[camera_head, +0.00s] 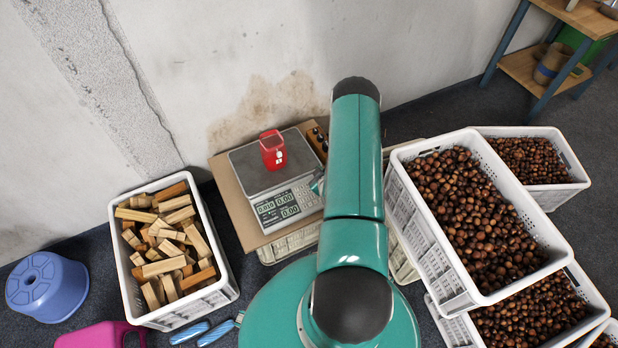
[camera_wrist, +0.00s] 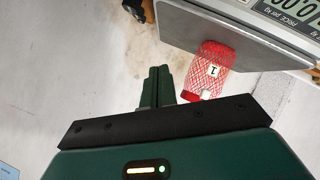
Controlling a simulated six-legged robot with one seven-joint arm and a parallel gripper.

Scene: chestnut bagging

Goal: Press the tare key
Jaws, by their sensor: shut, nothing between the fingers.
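The tare key cannot be told apart from the other keys. My gripper (camera_wrist: 160,72) is shut and empty. In the head view my arm hides most of it, near the keypad's right side.
A white crate of wood blocks (camera_head: 217,287) stands left of the scale. White crates of chestnuts (camera_head: 452,287) stand to the right. A blue stool (camera_head: 46,290) and a pink thing (camera_head: 95,337) are at the lower left. The wall is close behind the scale.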

